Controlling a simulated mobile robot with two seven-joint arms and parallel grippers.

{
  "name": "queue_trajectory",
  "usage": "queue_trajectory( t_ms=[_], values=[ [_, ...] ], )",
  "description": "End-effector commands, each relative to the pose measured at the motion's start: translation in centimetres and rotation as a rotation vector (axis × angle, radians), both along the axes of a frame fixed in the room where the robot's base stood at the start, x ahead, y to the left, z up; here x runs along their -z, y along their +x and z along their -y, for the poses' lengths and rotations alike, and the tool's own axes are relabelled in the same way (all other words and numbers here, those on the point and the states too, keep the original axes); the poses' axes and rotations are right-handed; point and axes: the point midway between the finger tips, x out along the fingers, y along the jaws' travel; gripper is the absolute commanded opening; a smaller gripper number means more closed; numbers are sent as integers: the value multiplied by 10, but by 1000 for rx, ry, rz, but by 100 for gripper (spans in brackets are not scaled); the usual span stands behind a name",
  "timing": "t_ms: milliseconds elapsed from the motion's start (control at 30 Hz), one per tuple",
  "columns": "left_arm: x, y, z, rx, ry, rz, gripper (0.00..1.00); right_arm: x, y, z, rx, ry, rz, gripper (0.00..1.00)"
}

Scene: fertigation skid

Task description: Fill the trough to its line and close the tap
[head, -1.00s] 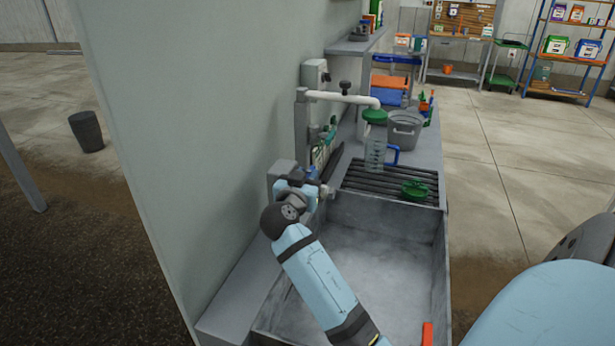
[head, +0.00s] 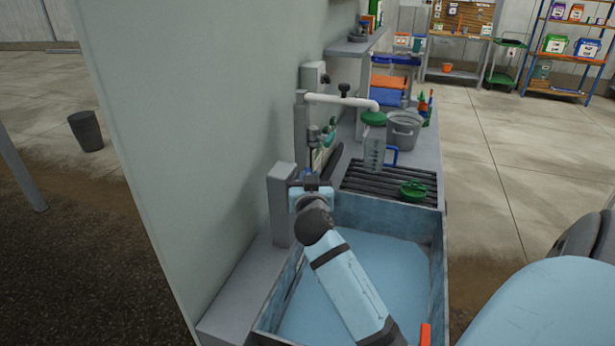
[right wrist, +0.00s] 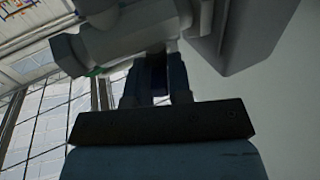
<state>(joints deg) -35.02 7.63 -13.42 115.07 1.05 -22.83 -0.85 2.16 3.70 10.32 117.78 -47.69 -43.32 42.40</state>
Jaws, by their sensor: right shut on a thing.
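The trough (head: 438,262) is the grey basin in the lower middle of the head view. Pale blue water (head: 400,268) covers its floor; I cannot make out a fill line. An orange marker (head: 426,334) sits at its near right side. The grey tap fitting (head: 281,195) stands at the trough's left far corner by the wall. My right gripper (head: 311,184) is at this fitting. In the right wrist view its fingers (right wrist: 156,82) are shut on a dark blue tap handle (right wrist: 157,78) under the grey tap body (right wrist: 130,32). My left gripper is out of view.
Behind the trough are a slatted rack (head: 385,182), a green cup (head: 413,191), a clear jug (head: 374,152) with a blue handle and a grey bucket (head: 403,130). A white pipe (head: 340,99) reaches out above. The wall panel (head: 200,150) bounds the left.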

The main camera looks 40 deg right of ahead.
Motion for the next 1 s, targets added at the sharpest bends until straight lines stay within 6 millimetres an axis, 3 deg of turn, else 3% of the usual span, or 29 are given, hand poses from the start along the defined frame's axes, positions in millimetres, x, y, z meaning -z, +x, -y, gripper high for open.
queue_trajectory(
  t_ms=[33,600,1000],
  values=[
    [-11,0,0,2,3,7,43,-5,-2,2,-44,-2,-3,0],
    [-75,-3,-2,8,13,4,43,-6,-4,11,-549,-6,-6,0],
    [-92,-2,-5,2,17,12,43,-3,-4,13,-727,-4,-2,0]
  ],
)
